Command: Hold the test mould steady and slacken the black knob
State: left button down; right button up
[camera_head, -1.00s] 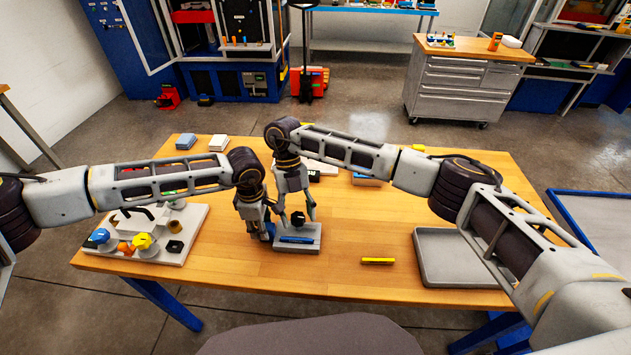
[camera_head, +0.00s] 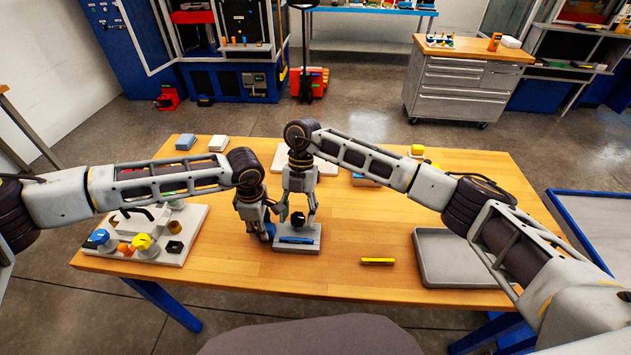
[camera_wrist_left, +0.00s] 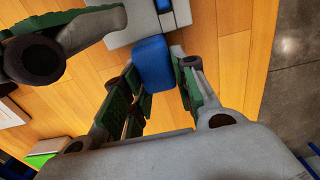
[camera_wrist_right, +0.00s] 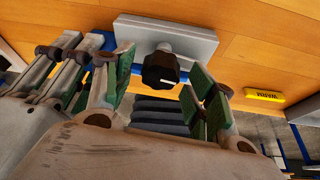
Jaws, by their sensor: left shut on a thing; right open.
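The test mould is a grey block (camera_head: 312,243) with a blue strip (camera_head: 296,240), on the wooden table in the head view. Its ribbed black knob (camera_head: 298,219) also shows in the right wrist view (camera_wrist_right: 160,68). My left gripper (camera_head: 264,224) is shut on the blue grip (camera_wrist_left: 152,62) at the mould's left side. My right gripper (camera_head: 298,212) points down over the knob. It is open, and in the right wrist view its green-padded fingers (camera_wrist_right: 163,85) stand either side of the knob, with gaps visible.
A pale fixture board (camera_head: 190,240) with coloured knobs lies on the left. A yellow marked bar (camera_head: 377,261) and an empty grey tray (camera_head: 430,268) lie right of the mould. My two grippers are close together. Table between mould and tray is mostly clear.

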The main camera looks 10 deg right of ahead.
jog(key=shift+s+d+m+t+y, duration=0.1)
jog(key=shift+m+t+y, duration=0.35)
jog(key=shift+m, duration=1.2)
jog(key=shift+m+t+y, duration=0.25)
jog(key=shift+m+y, duration=0.3)
jog(key=shift+m, duration=1.1)
jog(key=shift+s+m+t+y, duration=0.1)
jog(key=shift+m+t+y, duration=0.35)
jog(key=shift+m, duration=1.1)
jog(key=shift+s+m+t+y, duration=0.15)
jog(key=shift+m+t, duration=0.5)
jog(key=shift+m, duration=0.9)
jog(key=shift+w+d+r, duration=0.15)
jog(key=shift+w+r, duration=0.05)
jog(key=d+r+n, duration=0.4)
jog(key=r+n, duration=0.6)
jog(key=n, duration=1.1)
jog(key=shift+w+d+r+n+t, duration=0.2)
jog(key=shift+w+r+n+t, duration=0.1)
jog(key=shift+w+r, duration=0.1)
